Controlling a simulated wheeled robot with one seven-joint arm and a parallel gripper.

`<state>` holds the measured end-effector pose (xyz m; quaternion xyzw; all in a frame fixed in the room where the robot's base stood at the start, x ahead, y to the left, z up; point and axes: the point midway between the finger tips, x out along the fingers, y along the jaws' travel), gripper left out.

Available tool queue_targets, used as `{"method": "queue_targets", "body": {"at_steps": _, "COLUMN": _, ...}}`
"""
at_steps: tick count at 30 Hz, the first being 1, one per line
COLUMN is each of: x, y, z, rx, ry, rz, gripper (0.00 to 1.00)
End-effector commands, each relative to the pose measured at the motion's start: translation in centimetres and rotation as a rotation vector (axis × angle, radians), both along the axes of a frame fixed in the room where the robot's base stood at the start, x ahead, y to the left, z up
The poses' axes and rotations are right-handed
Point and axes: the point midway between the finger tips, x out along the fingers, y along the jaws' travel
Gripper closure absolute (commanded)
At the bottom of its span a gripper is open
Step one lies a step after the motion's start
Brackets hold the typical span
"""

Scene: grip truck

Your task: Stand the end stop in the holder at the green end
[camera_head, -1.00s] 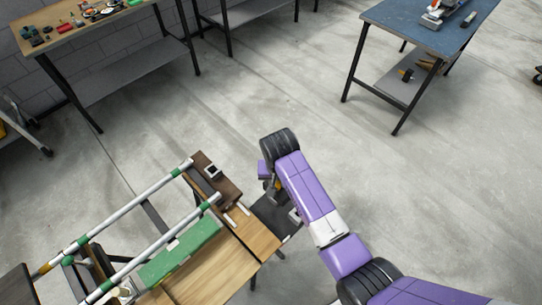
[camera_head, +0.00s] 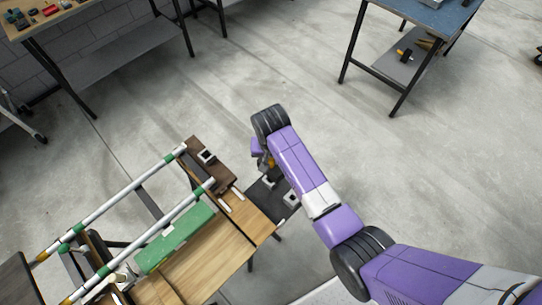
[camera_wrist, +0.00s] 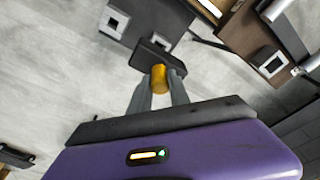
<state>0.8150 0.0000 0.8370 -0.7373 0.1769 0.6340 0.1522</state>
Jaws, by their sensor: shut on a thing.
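The end stop is a dark block (camera_wrist: 150,57) with a yellow round grip (camera_wrist: 159,78). My gripper (camera_wrist: 160,88) is shut on the yellow grip, with the block beyond the fingertips. In the head view my gripper (camera_head: 266,166) is over the dark plate at the right end of the bench, mostly hidden by my arm. The holder at the green end is a white-rimmed square socket (camera_head: 206,156) on a dark brown board, near the green-banded rail ends.
The dark plate (camera_wrist: 135,12) carries white-rimmed sockets; one (camera_wrist: 115,22) is clear, another is partly behind the block. Two white rails (camera_head: 125,190) with green and yellow bands run left over the bench. A green block (camera_head: 175,238) lies beside them. Open floor lies right.

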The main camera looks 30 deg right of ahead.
Motion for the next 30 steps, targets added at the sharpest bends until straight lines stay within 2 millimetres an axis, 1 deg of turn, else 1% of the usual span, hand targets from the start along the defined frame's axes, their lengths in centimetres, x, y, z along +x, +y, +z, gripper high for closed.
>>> {"method": "queue_targets", "body": {"at_steps": 12, "x": 0.0, "y": 0.0, "z": -2.2, "rx": 0.0, "ry": 0.0, "rz": 0.0, "gripper": 1.0}}
{"method": "queue_targets", "body": {"at_steps": 30, "x": 0.0, "y": 0.0, "z": -4.6, "rx": 0.0, "ry": -0.001, "rz": 0.0, "gripper": 1.0}}
